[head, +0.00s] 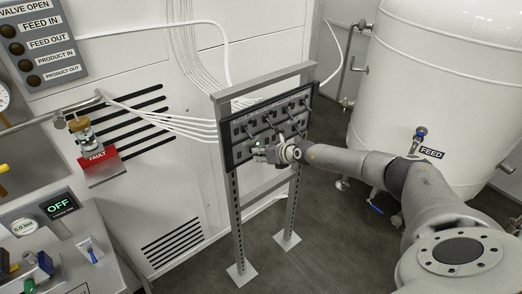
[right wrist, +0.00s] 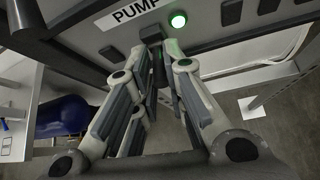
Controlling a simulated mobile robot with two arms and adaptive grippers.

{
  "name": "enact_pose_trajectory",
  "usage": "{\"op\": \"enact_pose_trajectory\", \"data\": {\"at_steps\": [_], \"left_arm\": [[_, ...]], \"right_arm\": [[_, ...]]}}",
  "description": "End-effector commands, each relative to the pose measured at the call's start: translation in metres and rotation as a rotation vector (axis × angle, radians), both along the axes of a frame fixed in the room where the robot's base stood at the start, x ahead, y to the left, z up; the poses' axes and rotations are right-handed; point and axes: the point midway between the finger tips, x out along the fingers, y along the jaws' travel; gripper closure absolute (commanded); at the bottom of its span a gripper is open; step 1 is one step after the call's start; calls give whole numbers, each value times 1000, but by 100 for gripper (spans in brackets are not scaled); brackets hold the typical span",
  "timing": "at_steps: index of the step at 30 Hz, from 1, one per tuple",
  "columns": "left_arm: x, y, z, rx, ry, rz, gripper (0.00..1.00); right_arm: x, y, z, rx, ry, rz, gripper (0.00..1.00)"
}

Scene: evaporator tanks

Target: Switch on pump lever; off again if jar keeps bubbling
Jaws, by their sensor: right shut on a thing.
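My right gripper (head: 268,154) reaches the dark switch panel (head: 236,151) on a grey metal stand. In the right wrist view its fingers (right wrist: 158,62) are closed around the dark pump lever (right wrist: 158,72), just below the white PUMP label (right wrist: 136,12). A green lamp (right wrist: 178,20) beside the label is lit; it also shows as a green dot in the head view (head: 257,144). A small glass jar with a brass top (head: 82,130) stands above a red FAULT sign (head: 98,160) at the left; bubbling inside cannot be made out. My left gripper is not in view.
A large white tank (head: 440,90) with a FEED label (head: 431,153) stands at the right, behind my right arm. A console at the left has a display reading OFF (head: 59,206). White cables run to the panel. Dark floor (head: 325,240) lies open around the stand.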

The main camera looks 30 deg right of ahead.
Motion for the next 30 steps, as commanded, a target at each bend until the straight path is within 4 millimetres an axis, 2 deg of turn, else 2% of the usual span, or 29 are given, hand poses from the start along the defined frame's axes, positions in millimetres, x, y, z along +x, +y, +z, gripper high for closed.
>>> {"op": "enact_pose_trajectory", "data": {"at_steps": [1, 18, 30], "left_arm": [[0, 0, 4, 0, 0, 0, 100], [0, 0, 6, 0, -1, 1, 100], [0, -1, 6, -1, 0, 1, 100]], "right_arm": [[3, -1, 8, -4, 13, -1, 100], [8, 0, 16, -23, 304, -3, 100], [9, 0, 18, -31, 401, -3, 100]]}}
